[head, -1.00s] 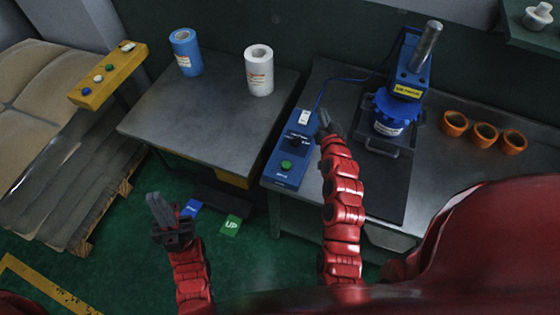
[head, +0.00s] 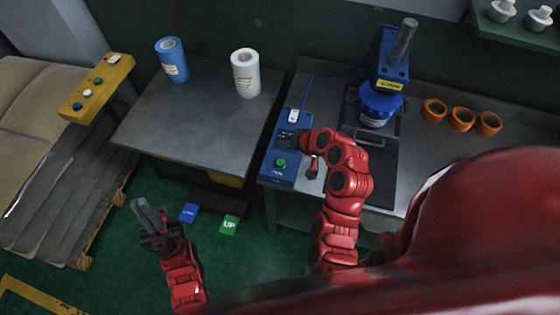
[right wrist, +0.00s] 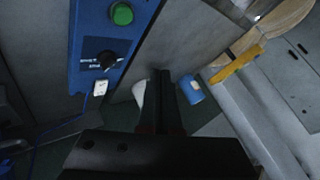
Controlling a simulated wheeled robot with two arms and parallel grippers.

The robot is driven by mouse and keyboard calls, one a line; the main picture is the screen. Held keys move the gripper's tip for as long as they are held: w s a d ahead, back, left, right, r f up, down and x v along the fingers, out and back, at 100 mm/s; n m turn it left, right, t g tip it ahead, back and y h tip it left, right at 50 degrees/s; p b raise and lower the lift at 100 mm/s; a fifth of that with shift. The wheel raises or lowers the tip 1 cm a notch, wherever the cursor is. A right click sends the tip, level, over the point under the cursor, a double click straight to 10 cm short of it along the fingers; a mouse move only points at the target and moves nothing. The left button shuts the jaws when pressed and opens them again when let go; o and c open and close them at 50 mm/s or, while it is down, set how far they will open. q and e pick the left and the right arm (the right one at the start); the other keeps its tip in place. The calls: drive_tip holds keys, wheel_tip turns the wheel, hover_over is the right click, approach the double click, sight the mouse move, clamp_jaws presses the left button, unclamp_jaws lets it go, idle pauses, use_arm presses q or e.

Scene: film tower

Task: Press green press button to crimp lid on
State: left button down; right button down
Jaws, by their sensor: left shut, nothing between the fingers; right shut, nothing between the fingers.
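The green press button (head: 280,163) is on the near end of the blue control box (head: 274,176) at the bench's left edge. It also shows at the top of the right wrist view (right wrist: 122,14). My right gripper (head: 287,138) is shut and empty, over the box just beyond the button, by the black knob, apart from the button in the picture. In the right wrist view its fingers (right wrist: 160,95) are right of the box. The blue press (head: 393,62) stands behind, with a blue vessel (head: 376,108) under it. My left gripper (head: 142,210) is shut and empty above the floor.
Several orange rings (head: 461,119) sit right of the press. A blue roll (head: 172,60) and a white roll (head: 245,73) stand on the left table (head: 200,120). Blue and green pedals lie on the floor. A yellow button box (head: 97,88) is far left.

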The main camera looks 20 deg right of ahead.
drive_tip(key=shift+f, duration=0.1)
drive_tip(key=b, duration=0.4)
hover_over(283, 165)
wheel_tip(283, 165, down, 8)
drive_tip(key=shift+w+r, duration=0.1)
drive_tip(key=shift+f+b, duration=0.4)
drive_tip(key=shift+f, duration=0.05)
idle(1.5)
drive_tip(key=shift+f+b, duration=0.35)
drive_tip(key=shift+b, duration=0.15)
